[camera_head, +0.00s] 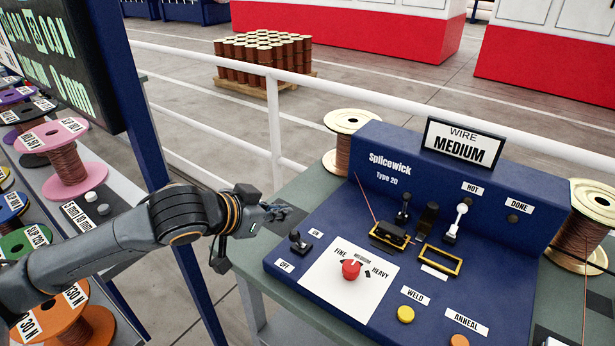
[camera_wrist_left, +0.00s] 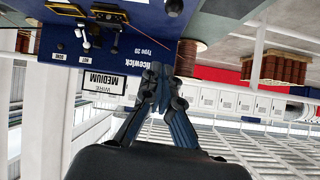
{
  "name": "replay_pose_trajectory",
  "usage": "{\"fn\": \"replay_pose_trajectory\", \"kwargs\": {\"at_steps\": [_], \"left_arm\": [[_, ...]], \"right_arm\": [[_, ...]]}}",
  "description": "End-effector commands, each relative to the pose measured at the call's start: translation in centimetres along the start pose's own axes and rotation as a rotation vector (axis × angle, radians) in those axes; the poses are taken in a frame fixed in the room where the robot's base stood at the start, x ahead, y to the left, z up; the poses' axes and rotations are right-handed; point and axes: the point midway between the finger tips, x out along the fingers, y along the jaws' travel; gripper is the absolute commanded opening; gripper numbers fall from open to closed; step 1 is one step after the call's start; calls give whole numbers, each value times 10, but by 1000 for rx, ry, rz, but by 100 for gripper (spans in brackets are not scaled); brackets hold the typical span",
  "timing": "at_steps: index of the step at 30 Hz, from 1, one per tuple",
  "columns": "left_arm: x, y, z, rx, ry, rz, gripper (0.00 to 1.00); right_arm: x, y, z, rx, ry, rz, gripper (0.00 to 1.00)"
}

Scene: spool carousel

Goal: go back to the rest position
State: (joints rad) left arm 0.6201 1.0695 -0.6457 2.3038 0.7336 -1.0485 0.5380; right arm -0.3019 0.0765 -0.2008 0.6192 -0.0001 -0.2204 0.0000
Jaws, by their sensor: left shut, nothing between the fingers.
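My left gripper (camera_head: 275,214) reaches in from the left in the head view. It is shut and empty, over the left edge of the green bench (camera_head: 301,190), beside the blue Splicewick machine (camera_head: 385,160) and apart from its switches. In the left wrist view its fingers (camera_wrist_left: 158,75) are together, with the machine (camera_wrist_left: 135,25) behind them, appearing upside down. My right gripper is not in view.
The machine carries an on/off lever (camera_head: 298,243), a red knob (camera_head: 351,269), a yellow weld button (camera_head: 405,314) and an orange anneal button (camera_head: 459,340). Wire spools (camera_head: 352,122) stand behind it. A rack with coloured spools (camera_head: 66,160) is at left. A white railing (camera_head: 275,120) runs behind.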

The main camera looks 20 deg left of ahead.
Motion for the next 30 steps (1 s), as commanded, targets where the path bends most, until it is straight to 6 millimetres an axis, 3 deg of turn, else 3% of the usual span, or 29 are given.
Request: {"fn": "replay_pose_trajectory", "kwargs": {"at_steps": [5,10,15,19,24,30], "left_arm": [[5,9,7,4,-7,12,0],[20,46,43,10,-47,46,0],[28,82,98,-23,-119,45,0],[23,99,147,-80,-209,15,0],[4,113,213,-161,-357,-40,0],[-25,124,276,-236,-524,-94,0]], "right_arm": [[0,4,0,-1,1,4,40],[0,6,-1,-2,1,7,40],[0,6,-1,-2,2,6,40],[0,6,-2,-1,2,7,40],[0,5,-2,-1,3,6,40],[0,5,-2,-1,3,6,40]]}}
